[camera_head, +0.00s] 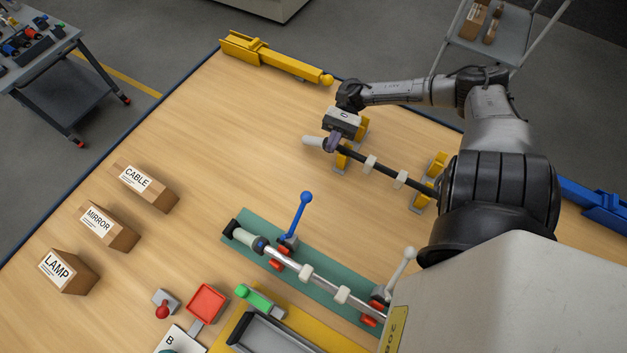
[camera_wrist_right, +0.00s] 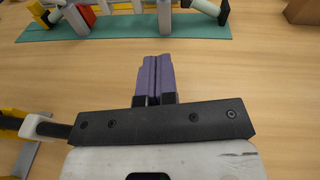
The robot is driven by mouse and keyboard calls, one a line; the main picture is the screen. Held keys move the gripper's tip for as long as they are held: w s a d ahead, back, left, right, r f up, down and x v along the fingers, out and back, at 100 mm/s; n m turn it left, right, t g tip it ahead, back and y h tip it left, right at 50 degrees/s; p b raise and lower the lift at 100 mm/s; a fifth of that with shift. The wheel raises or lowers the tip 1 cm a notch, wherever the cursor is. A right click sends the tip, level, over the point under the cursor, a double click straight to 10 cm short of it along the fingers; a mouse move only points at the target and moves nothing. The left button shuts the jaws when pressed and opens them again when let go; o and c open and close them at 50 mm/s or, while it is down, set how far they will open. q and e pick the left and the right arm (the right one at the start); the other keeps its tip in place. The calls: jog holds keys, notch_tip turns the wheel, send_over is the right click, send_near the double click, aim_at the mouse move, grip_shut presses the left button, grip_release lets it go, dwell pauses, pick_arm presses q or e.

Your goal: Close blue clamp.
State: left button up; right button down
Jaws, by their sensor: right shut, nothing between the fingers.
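The blue clamp (camera_head: 303,205) stands on a green mat (camera_head: 330,280), with its blue handle raised and tilted slightly right in the head view. Its base is beside a silver rod (camera_head: 306,274) with white rings. In the wrist view the mat (camera_wrist_right: 130,28) shows at the top, but the blue handle is not visible. My right gripper (camera_head: 330,145) is shut and empty, above the table near the far end of a black rod. It is apart from the blue clamp; its purple fingers (camera_wrist_right: 156,76) are together in the wrist view. My left gripper is out of view.
The black rod (camera_head: 385,171) rests in yellow stands. A white-handled clamp (camera_head: 402,262) stands at the mat's right end. Boxes labelled CABLE (camera_head: 147,185), MIRROR (camera_head: 108,226) and LAMP (camera_head: 67,272) sit left. Bare table lies between the black rod and the mat.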

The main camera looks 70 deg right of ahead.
pick_arm(q)
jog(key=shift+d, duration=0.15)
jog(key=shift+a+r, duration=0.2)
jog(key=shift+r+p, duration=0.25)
jog(key=shift+p, duration=0.25)
pick_arm(e)
send_near(304, 204)
notch_tip(304, 204, down, 3)
jog(key=a, duration=0.3)
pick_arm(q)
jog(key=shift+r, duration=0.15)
pick_arm(e)
jog(key=shift+w+a+r, duration=0.2)
jog(key=shift+a+r, duration=0.25)
jog(key=shift+a, duration=0.1)
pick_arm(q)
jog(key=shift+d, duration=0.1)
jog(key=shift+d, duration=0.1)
